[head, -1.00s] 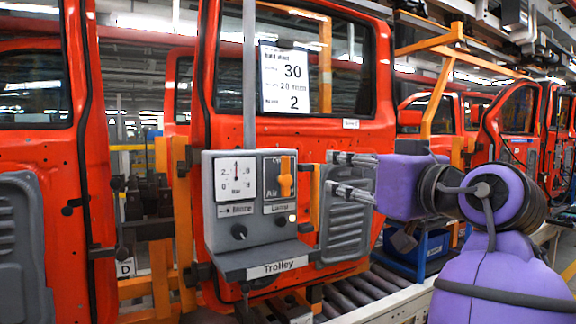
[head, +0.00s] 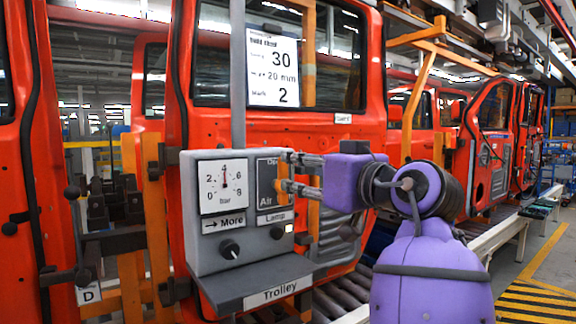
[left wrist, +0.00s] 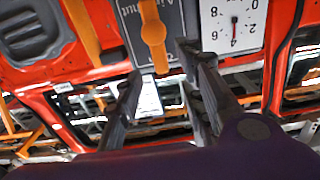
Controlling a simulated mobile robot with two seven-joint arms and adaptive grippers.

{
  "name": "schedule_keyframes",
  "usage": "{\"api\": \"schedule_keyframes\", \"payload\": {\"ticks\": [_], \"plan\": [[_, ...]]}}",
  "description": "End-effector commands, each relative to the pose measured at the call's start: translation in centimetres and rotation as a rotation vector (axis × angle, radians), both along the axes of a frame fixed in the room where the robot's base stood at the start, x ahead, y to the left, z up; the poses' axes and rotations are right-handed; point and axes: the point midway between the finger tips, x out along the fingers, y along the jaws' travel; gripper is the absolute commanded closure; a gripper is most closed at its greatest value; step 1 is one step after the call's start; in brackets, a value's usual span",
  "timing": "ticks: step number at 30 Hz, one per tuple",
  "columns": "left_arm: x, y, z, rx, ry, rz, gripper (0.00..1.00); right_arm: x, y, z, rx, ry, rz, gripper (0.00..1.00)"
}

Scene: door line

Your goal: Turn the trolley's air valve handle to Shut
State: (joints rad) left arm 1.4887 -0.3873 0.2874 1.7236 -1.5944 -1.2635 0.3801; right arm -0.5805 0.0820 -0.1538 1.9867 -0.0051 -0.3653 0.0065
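The grey trolley panel (head: 190,200) carries the air valve plate (head: 266,168), where the letters "Op" and "Air" show. The orange valve handle (head: 281,190) is partly covered by my fingers in the head view. In the left wrist view, upside down, the handle (left wrist: 153,35) stands upright in the picture beside the words "Air" and a partly covered "Shut". My left gripper (head: 284,171) is open, its fingers level with the plate. In the wrist view its fingertips (left wrist: 163,60) lie on either side of the handle's end; I cannot tell whether they touch it. My right gripper is not in view.
Left of the valve is a gauge (head: 222,186) with its needle near 4. Below are a black knob (head: 229,249) and a shelf (head: 265,284) labelled "Trolley". A red door (head: 350,125) hangs close behind. Open floor (head: 535,240) lies to the right.

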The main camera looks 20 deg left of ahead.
Motion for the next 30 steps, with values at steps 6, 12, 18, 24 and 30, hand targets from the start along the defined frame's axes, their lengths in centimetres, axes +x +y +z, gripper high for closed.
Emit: {"api": "schedule_keyframes", "payload": {"ticks": [6,12,18,24,30], "plan": [[1.9,2.7,0.3,0.002,-0.001,0.002,0.64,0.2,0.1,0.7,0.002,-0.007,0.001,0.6],[2.7,3.5,0.1,0.002,0.001,0.001,0.64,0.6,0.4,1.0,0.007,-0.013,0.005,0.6],[2.8,3.6,0.0,0.001,0.002,0.0,0.64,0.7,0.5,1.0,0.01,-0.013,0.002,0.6],[2.8,3.6,0.0,0.001,0.0,0.001,0.86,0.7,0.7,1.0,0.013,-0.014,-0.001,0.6],[2.8,3.6,0.0,0.001,0.0,0.001,1.0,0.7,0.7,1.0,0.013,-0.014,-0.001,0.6]]}}
